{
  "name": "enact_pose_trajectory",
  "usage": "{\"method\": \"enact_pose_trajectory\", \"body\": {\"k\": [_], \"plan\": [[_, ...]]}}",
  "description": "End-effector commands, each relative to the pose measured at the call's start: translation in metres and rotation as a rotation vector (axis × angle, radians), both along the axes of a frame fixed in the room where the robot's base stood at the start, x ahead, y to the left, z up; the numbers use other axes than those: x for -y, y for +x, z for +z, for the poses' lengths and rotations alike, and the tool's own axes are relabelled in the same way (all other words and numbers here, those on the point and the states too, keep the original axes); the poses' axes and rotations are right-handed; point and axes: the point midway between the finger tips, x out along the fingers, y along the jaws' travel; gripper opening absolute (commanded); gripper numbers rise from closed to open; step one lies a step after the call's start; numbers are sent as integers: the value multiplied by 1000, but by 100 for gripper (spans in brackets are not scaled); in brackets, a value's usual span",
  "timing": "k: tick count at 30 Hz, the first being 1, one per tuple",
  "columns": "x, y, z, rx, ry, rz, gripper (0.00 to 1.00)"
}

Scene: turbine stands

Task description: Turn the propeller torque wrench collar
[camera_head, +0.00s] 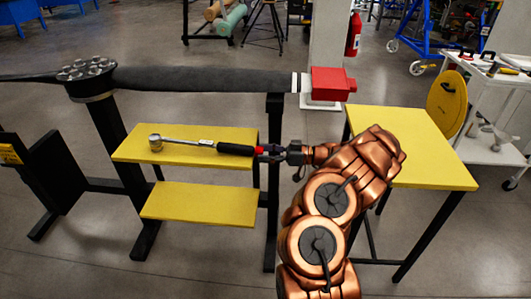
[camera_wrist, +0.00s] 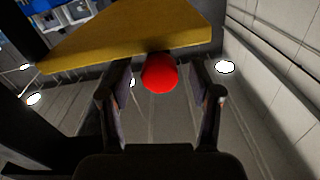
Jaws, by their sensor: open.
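The torque wrench (camera_head: 200,144) lies on the upper yellow shelf (camera_head: 140,148) of the propeller stand. Its round metal head is at the left and its black handle (camera_head: 236,149) points right, over the shelf edge. The red collar (camera_head: 260,149) is at the handle's right end. My gripper (camera_head: 270,152) is at that end, coming from the right. In the wrist view the collar's round red end (camera_wrist: 159,74) shows between the open fingers of my gripper (camera_wrist: 160,80), with gaps on both sides. The rest of the wrench is hidden there.
The dark propeller (camera_head: 200,80) with a red block (camera_head: 332,83) at its tip runs above the shelf. A lower yellow shelf (camera_head: 200,204) is below. A yellow table (camera_head: 430,165) stands right, behind my arm. A white cart (camera_head: 490,110) is farther right.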

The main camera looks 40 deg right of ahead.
Motion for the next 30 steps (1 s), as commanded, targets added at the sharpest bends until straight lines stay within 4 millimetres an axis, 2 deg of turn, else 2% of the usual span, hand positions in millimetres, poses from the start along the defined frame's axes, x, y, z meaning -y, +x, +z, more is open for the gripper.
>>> {"method": "enact_pose_trajectory", "body": {"k": [3,20,30], "plan": [[0,0,0,0,0,0,62],[0,0,0,0,0,0,4],[1,0,-1,-35,33,4,3]]}}
